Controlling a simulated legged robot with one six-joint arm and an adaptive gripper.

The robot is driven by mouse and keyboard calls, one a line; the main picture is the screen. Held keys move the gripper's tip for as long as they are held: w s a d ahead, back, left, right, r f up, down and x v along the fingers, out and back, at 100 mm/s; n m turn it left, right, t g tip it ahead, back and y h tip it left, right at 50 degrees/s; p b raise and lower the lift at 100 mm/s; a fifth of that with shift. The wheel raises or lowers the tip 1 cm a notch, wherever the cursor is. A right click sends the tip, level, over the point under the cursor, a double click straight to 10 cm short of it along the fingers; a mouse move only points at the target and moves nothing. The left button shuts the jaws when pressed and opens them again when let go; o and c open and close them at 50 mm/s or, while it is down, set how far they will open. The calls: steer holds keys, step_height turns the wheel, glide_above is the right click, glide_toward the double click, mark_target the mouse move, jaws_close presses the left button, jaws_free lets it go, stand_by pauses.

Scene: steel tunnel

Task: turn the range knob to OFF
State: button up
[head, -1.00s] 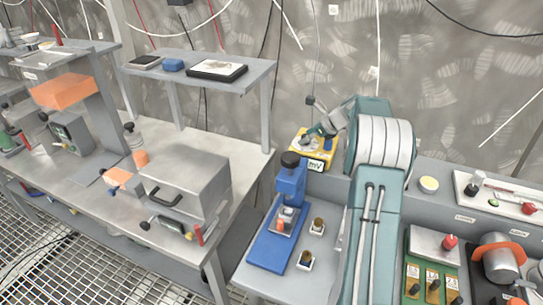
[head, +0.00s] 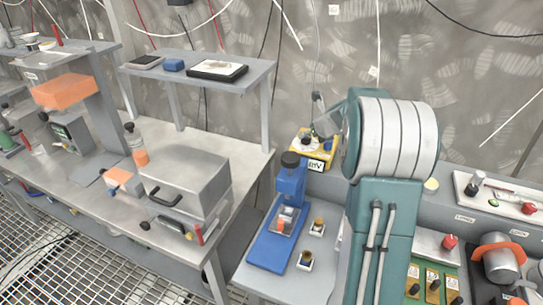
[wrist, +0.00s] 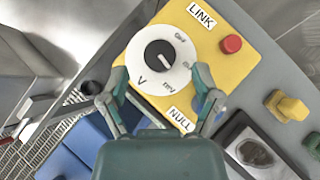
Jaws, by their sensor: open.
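The yellow meter box (wrist: 215,60) fills the upper middle of the wrist view. On it, the black range knob (wrist: 160,55) sits on a round white dial (wrist: 180,75). The dial shows V, mV and small marks I cannot read surely. The knob bears a white pointer line; its exact setting is unclear. My gripper (wrist: 158,78) is open, its fingers spread on either side of the dial's lower half, with nothing held; contact cannot be told. In the head view the yellow box (head: 299,143) stands at the back of the bench, with my gripper (head: 322,122) beside it.
The box carries a red button (wrist: 232,44) and LINK and NULL labels. A blue press stand (head: 281,225) is in front of the box, near two small square-based knobs (head: 318,227). The wall is close behind. A metal case (head: 185,175) is on the left bench.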

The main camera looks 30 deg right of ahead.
steer(key=v, duration=0.7)
steer(key=s+a+r+n, duration=0.1)
steer(key=a+n, duration=0.2)
steer(key=a, duration=0.1)
steer(key=s+a+r+n+y, duration=0.1)
steer(key=a+n, duration=0.2)
steer(key=a, duration=0.1)
steer(key=s+a+r+n, duration=0.2)
steer(key=a+n, duration=0.1)
steer(key=a, duration=0.1)
steer(key=shift+s+g, duration=0.1)
steer(key=shift+g, duration=0.3)
steer(key=s+a+r+n+g, duration=0.1)
steer(key=s+a+n, duration=0.6)
steer(key=a+n, duration=0.2)
steer(key=shift+s+a+r+n+y, duration=0.3)
steer(key=shift+n+y, duration=0.1)
steer(key=shift+n, duration=0.2)
